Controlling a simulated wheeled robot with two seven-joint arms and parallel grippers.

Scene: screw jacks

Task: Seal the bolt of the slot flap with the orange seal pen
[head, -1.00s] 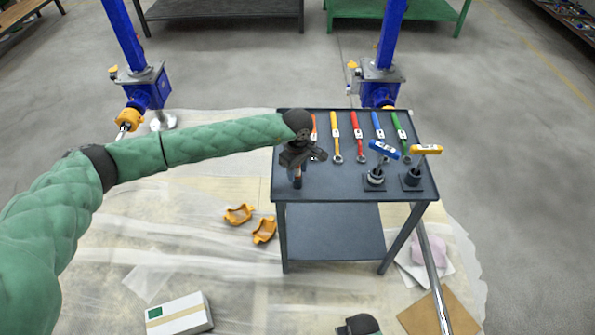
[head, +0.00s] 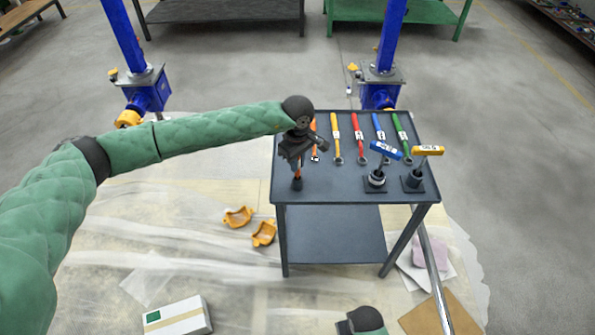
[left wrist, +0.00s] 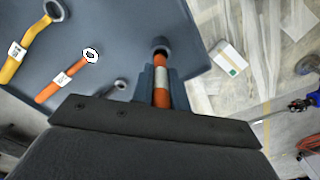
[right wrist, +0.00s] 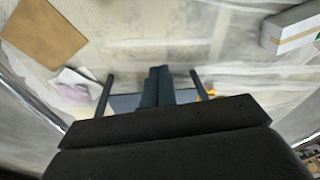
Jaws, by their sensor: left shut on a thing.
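The orange seal pen (left wrist: 162,88), with a pale band and a dark end, is upright at the table's left front corner. My left gripper (head: 296,166) is shut on it, with a finger on each side of the pen in the left wrist view (left wrist: 158,85). In the head view the pen's orange lower part (head: 298,172) shows below the fingers. The pen's dark lower end seems to be at the tabletop; I cannot tell whether it touches. My right gripper (right wrist: 158,88) appears with its fingers together and nothing visible between them. I cannot identify the slot flap or its bolt.
The dark table (head: 330,188) carries several coloured wrenches, including a yellow one (head: 336,135), and two T-handled tools, blue (head: 386,150) and yellow (head: 428,150), in holders. Blue screw jacks (head: 148,92) stand behind. Orange brackets (head: 263,233) and a white box (head: 178,316) lie on the floor.

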